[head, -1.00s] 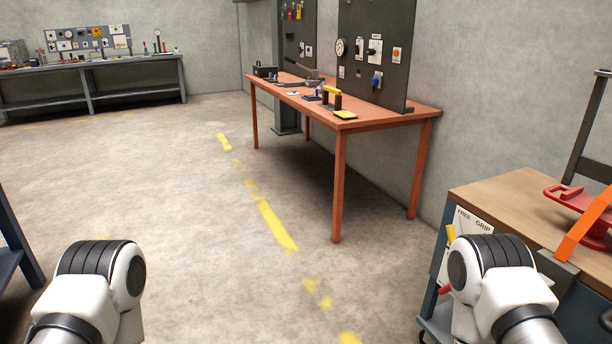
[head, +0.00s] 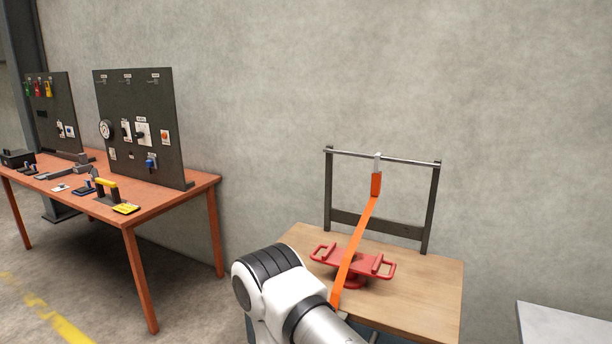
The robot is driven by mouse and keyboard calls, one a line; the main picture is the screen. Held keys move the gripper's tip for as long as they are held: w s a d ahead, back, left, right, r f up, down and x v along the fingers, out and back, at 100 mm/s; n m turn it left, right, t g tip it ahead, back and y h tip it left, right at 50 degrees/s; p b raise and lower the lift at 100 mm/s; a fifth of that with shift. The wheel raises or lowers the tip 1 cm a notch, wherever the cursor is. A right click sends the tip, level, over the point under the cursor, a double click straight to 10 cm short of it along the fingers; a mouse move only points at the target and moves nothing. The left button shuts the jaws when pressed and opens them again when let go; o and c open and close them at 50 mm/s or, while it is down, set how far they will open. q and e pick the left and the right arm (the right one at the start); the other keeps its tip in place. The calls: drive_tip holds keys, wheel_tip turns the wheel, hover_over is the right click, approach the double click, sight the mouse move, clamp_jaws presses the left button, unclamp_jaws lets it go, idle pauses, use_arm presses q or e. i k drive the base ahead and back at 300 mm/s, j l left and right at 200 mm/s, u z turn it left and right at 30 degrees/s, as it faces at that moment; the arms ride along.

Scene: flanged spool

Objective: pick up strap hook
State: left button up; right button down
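An orange strap (head: 354,246) runs down from a bar (head: 400,160) on a dark upright frame, across a red flanged piece with handles (head: 376,265), to the front edge of a wooden bench. At the strap's top a grey hook (head: 377,163) hangs at the bar, with a darker orange block (head: 376,185) just below it. The strap's lower end is partly hidden by my arm. One of my arms shows at the bottom centre, in front of the bench's left part. Neither gripper's fingers are in view.
The wooden bench top (head: 420,290) is clear around the red piece. An orange table (head: 160,200) with a dark panel and several small tools stands to the left. A pale surface corner (head: 560,325) shows at bottom right. A grey wall is behind.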

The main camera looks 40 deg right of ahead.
sight(376, 185)
drive_tip(key=z, duration=1.7)
drive_tip(key=i+z, duration=0.45)
drive_tip(key=i+j+z, duration=0.2)
drive_tip(key=i+z, duration=0.2)
drive_tip(key=i, duration=0.05)
